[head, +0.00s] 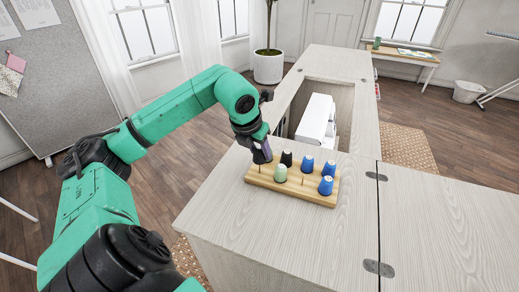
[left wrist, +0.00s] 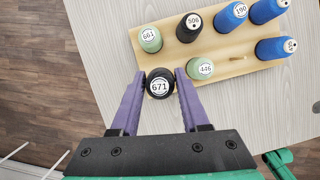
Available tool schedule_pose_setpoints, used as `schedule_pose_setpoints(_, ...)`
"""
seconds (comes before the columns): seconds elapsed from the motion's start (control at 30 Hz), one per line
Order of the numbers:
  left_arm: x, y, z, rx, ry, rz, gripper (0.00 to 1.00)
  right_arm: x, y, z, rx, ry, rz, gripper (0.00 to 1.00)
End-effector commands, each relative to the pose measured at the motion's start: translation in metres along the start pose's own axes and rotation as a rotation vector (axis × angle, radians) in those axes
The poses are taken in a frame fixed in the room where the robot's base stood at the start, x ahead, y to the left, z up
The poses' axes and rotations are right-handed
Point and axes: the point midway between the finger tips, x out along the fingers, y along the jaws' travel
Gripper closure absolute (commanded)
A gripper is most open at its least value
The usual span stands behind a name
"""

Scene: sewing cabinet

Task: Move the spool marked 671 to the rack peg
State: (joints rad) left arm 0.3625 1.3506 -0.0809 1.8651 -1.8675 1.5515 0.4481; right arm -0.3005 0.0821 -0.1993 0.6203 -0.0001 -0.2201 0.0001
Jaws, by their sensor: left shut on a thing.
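The black spool marked 671 (left wrist: 159,84) is between the two purple fingers of my left gripper (left wrist: 160,88), which is shut on it, label facing the wrist camera. In the head view my left gripper (head: 262,152) is over the left end of the wooden rack (head: 315,197); the spool is hard to make out there. A thin peg (head: 259,168) stands bare at that end, just below the gripper. Another bare peg (left wrist: 237,59) shows between spool 446 and a blue spool. In the wrist view spool 671 overlaps the rack's near left corner. My right gripper is not in view.
The rack holds green spools 661 (left wrist: 150,39) and 446 (left wrist: 200,68), black spool 506 (left wrist: 188,27) and several blue spools (left wrist: 230,17). A white sewing machine (head: 316,121) sits in the cabinet opening behind. The cabinet top (head: 430,215) right of the rack is clear.

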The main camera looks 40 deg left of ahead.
Motion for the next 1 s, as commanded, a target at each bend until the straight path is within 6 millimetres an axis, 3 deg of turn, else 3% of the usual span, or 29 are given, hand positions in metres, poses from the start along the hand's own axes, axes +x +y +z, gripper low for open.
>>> schedule_pose_setpoints(1.0, 0.021, 0.000, -0.009, 0.000, -0.001, 0.000, 1.00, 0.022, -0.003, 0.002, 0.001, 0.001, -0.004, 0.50)
